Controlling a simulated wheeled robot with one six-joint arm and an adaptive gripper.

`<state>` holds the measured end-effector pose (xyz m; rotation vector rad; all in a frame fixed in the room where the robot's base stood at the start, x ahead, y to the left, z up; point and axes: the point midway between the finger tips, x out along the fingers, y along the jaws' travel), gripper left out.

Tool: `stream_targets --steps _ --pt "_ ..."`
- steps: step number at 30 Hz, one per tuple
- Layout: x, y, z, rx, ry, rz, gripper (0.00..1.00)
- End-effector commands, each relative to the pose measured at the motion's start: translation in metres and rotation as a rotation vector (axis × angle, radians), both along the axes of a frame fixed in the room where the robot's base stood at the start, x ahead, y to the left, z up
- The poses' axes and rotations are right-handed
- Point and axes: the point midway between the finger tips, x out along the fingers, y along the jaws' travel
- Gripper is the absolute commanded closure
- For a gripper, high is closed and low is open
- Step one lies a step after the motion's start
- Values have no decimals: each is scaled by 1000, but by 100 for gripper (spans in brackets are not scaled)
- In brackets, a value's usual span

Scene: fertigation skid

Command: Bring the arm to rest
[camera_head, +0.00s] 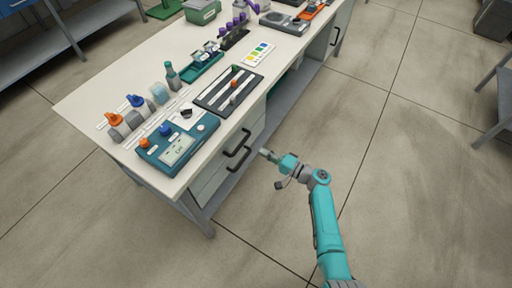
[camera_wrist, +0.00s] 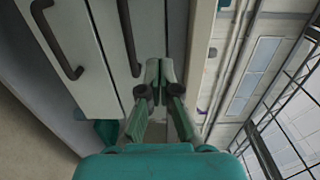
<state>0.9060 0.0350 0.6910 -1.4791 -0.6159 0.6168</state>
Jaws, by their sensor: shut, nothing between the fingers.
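My gripper (camera_head: 265,154) is at the end of my teal arm, in front of the bench's drawers in the head view. It is shut and empty. In the wrist view my gripper (camera_wrist: 160,68) shows its two fingers together, pointing at the drawer fronts. The upper black drawer handle (camera_head: 238,143) and the lower black drawer handle (camera_head: 239,158) are to the left of the fingertips in the head view. In the wrist view one handle (camera_wrist: 128,40) is just left of the fingertips. I cannot tell whether the fingers touch anything.
The white bench (camera_head: 88,88) carries a teal meter (camera_head: 178,146), several bottles, a black slotted tray (camera_head: 229,90) and a colour card (camera_head: 258,53). Its grey leg (camera_head: 203,218) stands at the near corner. A grey stand (camera_head: 492,100) is at the right edge. The floor (camera_head: 420,190) right of my arm is clear.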

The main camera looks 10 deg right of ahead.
Motion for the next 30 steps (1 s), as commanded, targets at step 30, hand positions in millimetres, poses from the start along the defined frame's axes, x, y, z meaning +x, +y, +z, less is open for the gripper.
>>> stream_targets --steps 30 --pt "-208 20 -119 -546 200 -178 100"
